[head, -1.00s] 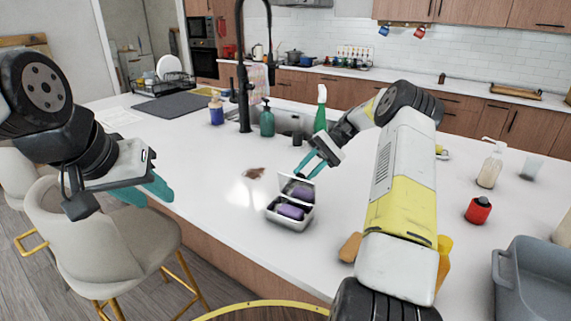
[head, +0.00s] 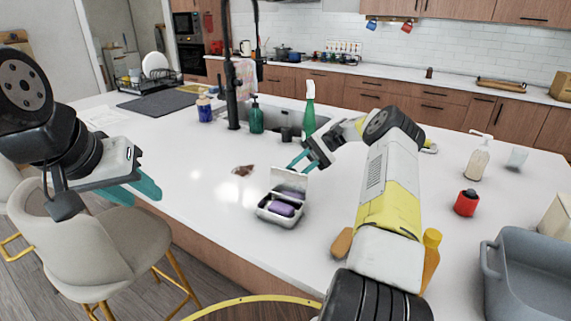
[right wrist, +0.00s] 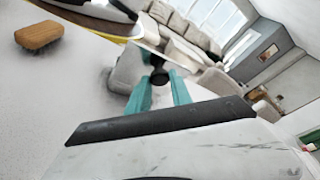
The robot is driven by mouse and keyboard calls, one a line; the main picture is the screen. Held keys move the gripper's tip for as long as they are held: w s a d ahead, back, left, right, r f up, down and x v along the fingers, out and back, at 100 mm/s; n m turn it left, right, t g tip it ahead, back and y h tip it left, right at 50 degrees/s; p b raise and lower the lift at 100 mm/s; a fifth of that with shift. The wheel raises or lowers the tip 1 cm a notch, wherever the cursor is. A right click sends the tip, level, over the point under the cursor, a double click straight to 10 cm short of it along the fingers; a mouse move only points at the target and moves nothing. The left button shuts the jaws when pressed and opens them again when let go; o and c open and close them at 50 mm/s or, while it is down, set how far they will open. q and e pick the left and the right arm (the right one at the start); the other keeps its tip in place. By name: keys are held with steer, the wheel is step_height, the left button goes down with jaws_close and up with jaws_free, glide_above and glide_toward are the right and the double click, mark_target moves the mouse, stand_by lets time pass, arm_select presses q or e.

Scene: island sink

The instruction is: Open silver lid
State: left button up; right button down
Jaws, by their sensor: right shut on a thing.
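A small silver box (head: 264,212) stands on the white counter with a purple block (head: 281,209) inside. Its silver lid (head: 291,181) stands raised, roughly upright at the back edge of the box. My right gripper (head: 298,164) reaches in from the right, its teal fingertips at the top of the lid, shut on it. In the right wrist view the teal fingers (right wrist: 160,92) point away, and the lid is hard to make out there. My left gripper (head: 145,194) is open and empty at the left, over the counter's edge, well apart from the box.
A black faucet (head: 232,85), a green spray bottle (head: 309,110) and a dark green bottle (head: 256,118) stand behind the box. A brown patch (head: 243,170) lies left of it. A red jar (head: 467,203) and grey tub (head: 535,280) are at right. The counter's left middle is clear.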

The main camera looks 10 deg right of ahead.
steer(key=c, duration=1.1)
jaws_free()
steer(key=shift+c, duration=0.2)
steer(key=s+a+r, duration=0.2)
steer(key=s, duration=0.5)
steer(key=s+a+r, duration=0.3)
steer(key=s, duration=0.5)
steer(key=shift+a, duration=0.2)
